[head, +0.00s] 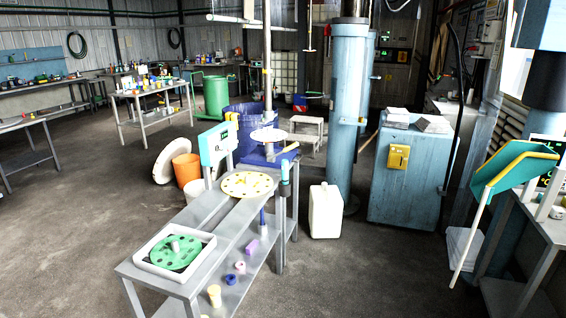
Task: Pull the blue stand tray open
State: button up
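A blue box-like stand (412,190) is on the floor right of centre, beside a tall blue column. A yellow plate (399,157) that looks like a handle is on its front face. No tray sticks out of this stand, and I cannot make out a tray seam. A darker blue flat piece (262,160) is at the far end of the grey bench, under a thin upright pole. I cannot tell for certain which of these has the tray. My gripper is not in view.
The grey bench (226,222) in front holds a white tray (148,266) with a green perforated disc. A white canister (325,211) stands between bench and column. A teal panel with yellow edge (508,168) is at right. Floor before the blue stand is clear.

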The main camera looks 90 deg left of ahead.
aim_at(259, 157)
jog(key=u, duration=2.75)
jog(key=i, duration=1.7)
jog(key=z, duration=0.5)
jog(key=i, duration=1.25)
jog(key=u, duration=0.6)
